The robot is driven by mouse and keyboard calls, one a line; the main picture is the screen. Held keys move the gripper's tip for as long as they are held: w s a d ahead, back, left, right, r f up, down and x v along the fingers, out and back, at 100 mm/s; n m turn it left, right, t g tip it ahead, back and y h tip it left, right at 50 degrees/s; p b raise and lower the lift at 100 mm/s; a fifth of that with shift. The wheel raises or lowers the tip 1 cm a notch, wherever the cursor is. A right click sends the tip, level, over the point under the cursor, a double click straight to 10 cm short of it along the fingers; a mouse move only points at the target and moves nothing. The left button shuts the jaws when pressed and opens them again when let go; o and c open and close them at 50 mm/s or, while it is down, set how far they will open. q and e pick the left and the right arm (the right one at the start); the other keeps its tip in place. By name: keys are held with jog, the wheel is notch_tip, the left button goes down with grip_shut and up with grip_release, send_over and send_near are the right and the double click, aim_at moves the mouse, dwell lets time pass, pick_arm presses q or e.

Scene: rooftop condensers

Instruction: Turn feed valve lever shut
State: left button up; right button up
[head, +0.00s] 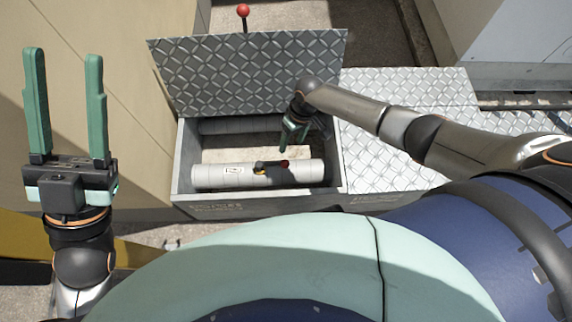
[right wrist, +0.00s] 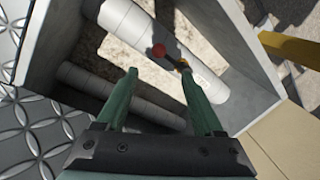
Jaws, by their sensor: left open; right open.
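The feed valve sits on the front grey pipe inside an open floor box; its body (head: 262,168) is dark with a yellow part. Its lever ends in a red knob (head: 284,163), which also shows in the right wrist view (right wrist: 158,50). The lever appears to lie roughly along the pipe. My right gripper (head: 292,146) is open, reaching down into the box above the lever. In the right wrist view its fingertips (right wrist: 158,73) are apart, with the knob beyond the gap and nothing held. My left gripper (head: 63,55) is open and empty, far left of the box.
The box (head: 183,160) has upright walls around the pipes. Its diamond-plate lid (head: 245,72) stands open behind. A second pipe (head: 240,125) runs along the back of the box. Closed plate covers (head: 385,160) lie to the right. A red ball on a stem (head: 243,10) rises behind the lid.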

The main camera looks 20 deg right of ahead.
aim_at(286, 161)
pick_arm(q)
notch_tip(286, 161, down, 9)
jog(key=d+b, duration=0.1)
jog(key=b, duration=0.6)
jog(key=shift+w+g+b, duration=0.2)
jog(key=shift+g+b, duration=0.1)
jog(key=shift+b, duration=0.05)
pick_arm(e)
jog(key=f, duration=0.4)
jog(key=a+f, duration=0.1)
jog(key=f, duration=0.3)
jog(key=a+f, duration=0.1)
jog(key=f, duration=0.3)
jog(key=shift+s+f, duration=0.1)
jog(key=shift+s, duration=0.2)
grip_shut()
jog(key=shift+w, duration=0.2)
